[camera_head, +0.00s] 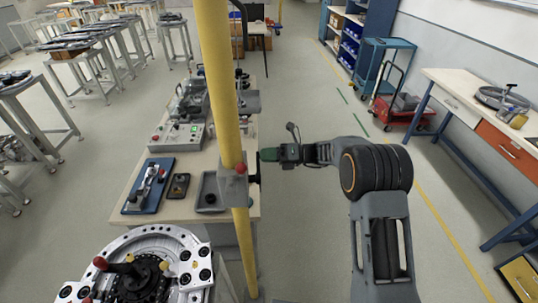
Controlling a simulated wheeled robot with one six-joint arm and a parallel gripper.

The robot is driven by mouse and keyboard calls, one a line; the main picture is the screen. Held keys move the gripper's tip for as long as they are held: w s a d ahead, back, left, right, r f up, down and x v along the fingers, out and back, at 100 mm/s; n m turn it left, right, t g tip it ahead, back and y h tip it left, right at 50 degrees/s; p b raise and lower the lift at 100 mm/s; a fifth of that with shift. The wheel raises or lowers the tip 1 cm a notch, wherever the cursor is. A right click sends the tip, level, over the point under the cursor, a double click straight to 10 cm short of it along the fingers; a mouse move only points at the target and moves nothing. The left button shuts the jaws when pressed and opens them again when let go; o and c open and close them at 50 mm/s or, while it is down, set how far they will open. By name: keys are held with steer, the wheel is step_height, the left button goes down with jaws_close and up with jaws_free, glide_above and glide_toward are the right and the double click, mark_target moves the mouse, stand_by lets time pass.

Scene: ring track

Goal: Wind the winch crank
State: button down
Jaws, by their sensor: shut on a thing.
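A yellow post (220,80) rises at left of centre, with a small grey winch box (233,187) clamped to it. A red knob (241,168) shows on the box. The dark winch crank (254,180) sticks out on the right side of the box. My gripper (268,155) reaches in from the right, level with the upper end of the crank, and is shut on the crank's handle. The fingers hide most of the handle, so its exact grip is hard to see.
A workbench (215,140) behind the post holds a control box (177,136), a blue tray (148,186) and a grey tray (208,190). A round metal fixture (165,236) stands at front left. A red cart (402,115) and a bench (470,95) stand right. Floor between is clear.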

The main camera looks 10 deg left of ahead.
steer(key=shift+f, duration=0.1)
steer(key=c, duration=0.9)
jaws_free()
steer(key=b+v, duration=0.4)
steer(key=v, duration=1)
steer(key=shift+s+a, duration=0.1)
